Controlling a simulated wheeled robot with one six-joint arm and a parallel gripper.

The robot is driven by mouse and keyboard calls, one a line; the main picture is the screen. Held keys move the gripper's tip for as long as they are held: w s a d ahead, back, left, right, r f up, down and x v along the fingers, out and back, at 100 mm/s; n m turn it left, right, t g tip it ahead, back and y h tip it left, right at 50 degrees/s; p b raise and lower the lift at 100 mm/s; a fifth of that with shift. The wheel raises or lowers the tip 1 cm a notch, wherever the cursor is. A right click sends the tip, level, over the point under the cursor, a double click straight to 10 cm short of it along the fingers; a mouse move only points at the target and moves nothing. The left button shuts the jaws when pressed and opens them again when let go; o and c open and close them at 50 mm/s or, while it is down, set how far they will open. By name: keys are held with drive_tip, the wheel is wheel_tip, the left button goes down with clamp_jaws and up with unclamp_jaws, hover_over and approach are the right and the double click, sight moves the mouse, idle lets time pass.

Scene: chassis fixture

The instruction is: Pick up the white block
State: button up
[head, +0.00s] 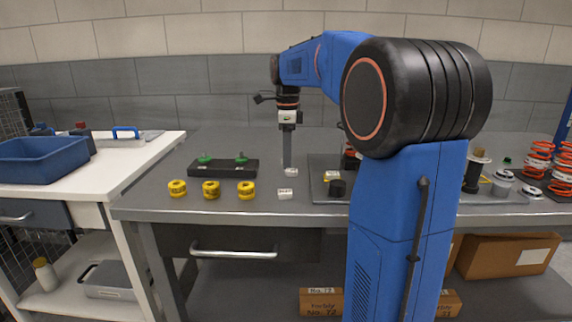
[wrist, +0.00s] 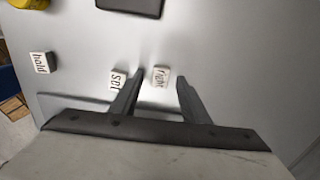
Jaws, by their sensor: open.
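Several small white blocks with dark lettering lie on the grey bench. In the wrist view one white block (wrist: 161,76) sits in the gap between the fingertips, with its lettered face up. A second white block (wrist: 118,79) lies just left of the left finger. A third, reading "hold" (wrist: 41,63), lies farther left. My gripper (wrist: 160,78) is open and points down, with nothing gripped. The head view shows white blocks below my gripper (head: 291,172) and nearer the front edge (head: 285,194). I cannot tell whether the fingers touch a block.
Three yellow rings (head: 211,190) stand left along the bench front. A black holder (head: 223,169) with green knobs is behind them. A grey tray (head: 318,190) with small parts lies right. A blue bin (head: 42,160) stands on the white side table.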

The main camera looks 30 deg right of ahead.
clamp_jaws()
